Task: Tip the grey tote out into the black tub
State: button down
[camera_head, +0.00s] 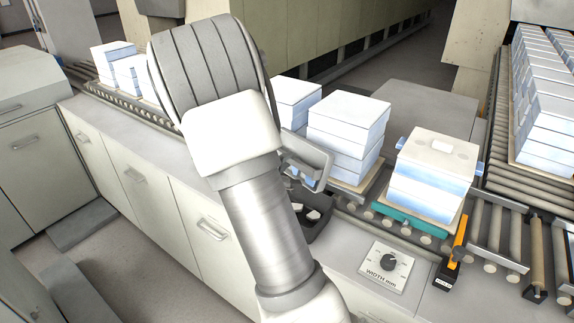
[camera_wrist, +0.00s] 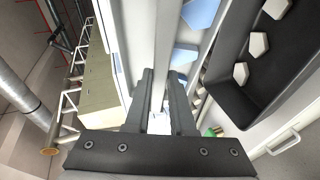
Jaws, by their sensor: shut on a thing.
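The grey tote (camera_head: 318,172) shows just right of my arm in the head view, partly hidden by it, and looks tilted. In the wrist view my gripper (camera_wrist: 163,82) is shut on the pale tote wall, which runs between its fingers. Pale blue flat pieces (camera_wrist: 201,13) lie beside that wall, apparently inside the tote. The black tub (camera_wrist: 283,82) is at the right of the wrist view, with several cream pieces (camera_wrist: 258,45) in it. In the head view the tub (camera_head: 322,228) is below the tote, partly hidden by my arm, which also hides my fingertips.
Stacks of white-blue blocks (camera_head: 347,130) stand on the roller conveyor behind the tote. A nearer stack (camera_head: 432,175) sits by a teal bar (camera_head: 409,220) and an orange post (camera_head: 459,240). A width dial (camera_head: 388,262) is on the counter right of my arm.

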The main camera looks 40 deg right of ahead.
jog(key=shift+a+f+t+h+b, duration=0.3)
jog(key=shift+f+h+b, duration=0.2)
jog(key=shift+b, duration=0.9)
jog(key=shift+a+f+n+h+b, duration=0.25)
jog(key=shift+n+h+b, duration=0.2)
jog(key=shift+b, duration=0.75)
jog(key=f+t+h+b, duration=0.1)
jog(key=b, duration=0.3)
jog(key=a+f+n+t+h+b, duration=0.1)
jog(key=h+b, duration=0.1)
jog(key=b, duration=0.3)
jog(key=a+f+n+t+h+b, duration=0.1)
jog(key=b, duration=0.4)
jog(key=shift+s+n+h, duration=0.2)
jog(key=shift+n+h, duration=0.05)
jog(key=shift+h, duration=0.1)
jog(key=shift+a+t+b, duration=0.1)
jog(key=shift+t+b, duration=0.3)
jog(key=shift+b, duration=0.05)
jog(key=shift+a+r+n+t+h, duration=0.1)
jog(key=shift+r+n+t+h, duration=0.3)
jog(key=shift+r+n+t, duration=0.15)
jog(key=m+g+p, duration=0.1)
jog(key=p, duration=0.2)
jog(key=shift+r+y, duration=0.35)
jog(key=shift+y, duration=0.05)
